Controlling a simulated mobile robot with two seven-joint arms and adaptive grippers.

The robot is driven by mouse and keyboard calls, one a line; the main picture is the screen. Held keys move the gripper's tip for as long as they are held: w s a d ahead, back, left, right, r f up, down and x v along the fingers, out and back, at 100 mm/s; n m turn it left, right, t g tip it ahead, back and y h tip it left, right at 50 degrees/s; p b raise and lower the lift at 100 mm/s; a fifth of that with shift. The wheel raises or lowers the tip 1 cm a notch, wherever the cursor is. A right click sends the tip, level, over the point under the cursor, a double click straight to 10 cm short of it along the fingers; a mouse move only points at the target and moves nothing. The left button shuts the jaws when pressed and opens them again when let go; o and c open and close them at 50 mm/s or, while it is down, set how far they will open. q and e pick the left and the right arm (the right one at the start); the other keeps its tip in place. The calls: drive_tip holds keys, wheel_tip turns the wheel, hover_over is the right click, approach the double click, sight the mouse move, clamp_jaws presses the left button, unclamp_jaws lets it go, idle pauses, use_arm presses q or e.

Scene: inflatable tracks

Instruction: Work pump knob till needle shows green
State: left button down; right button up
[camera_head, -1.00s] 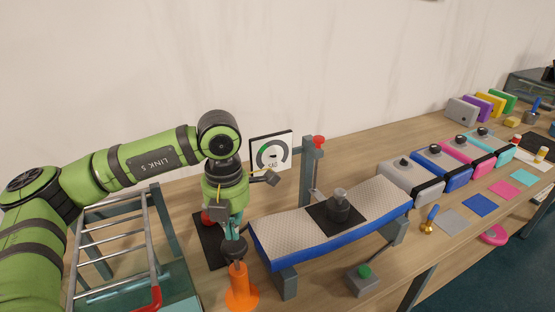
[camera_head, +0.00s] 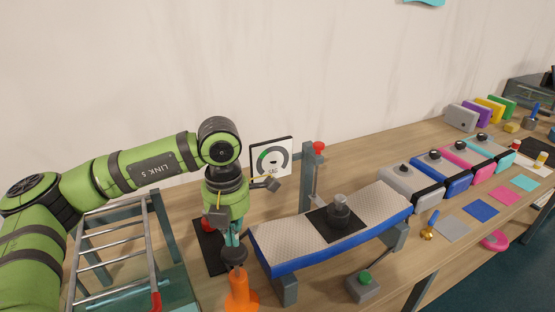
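The gauge (camera_head: 271,158) is a white panel with a round dial and a green patch on its upper left. Its needle is too small to read surely. My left gripper (camera_head: 235,254) hangs downward in front of the bench's left end. Its dark lower end is at the top of an orange upright piece with a flared foot (camera_head: 240,294). I cannot tell whether the fingers touch or grip it. A red knob (camera_head: 208,224) on a black mat is partly hidden behind the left wrist. Which one is the pump knob is not clear. My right gripper is not in view.
A curved blue-edged track (camera_head: 290,235) carries a dark weight (camera_head: 339,212). A red-topped post (camera_head: 312,175) stands behind it. A green-button box (camera_head: 363,286) is in front. A metal rack (camera_head: 115,243) stands left. Coloured blocks (camera_head: 440,168) line the right.

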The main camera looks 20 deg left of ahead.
sight(234, 250)
use_arm(q)
drive_tip(key=shift+f, duration=0.1)
idle(0.3)
drive_tip(key=shift+f+b, duration=2.75)
drive_tip(key=shift+f, duration=0.05)
drive_tip(key=shift+r+p, duration=3.2)
drive_tip(key=shift+r, duration=1.95)
drive_tip(key=shift+f, duration=0.1)
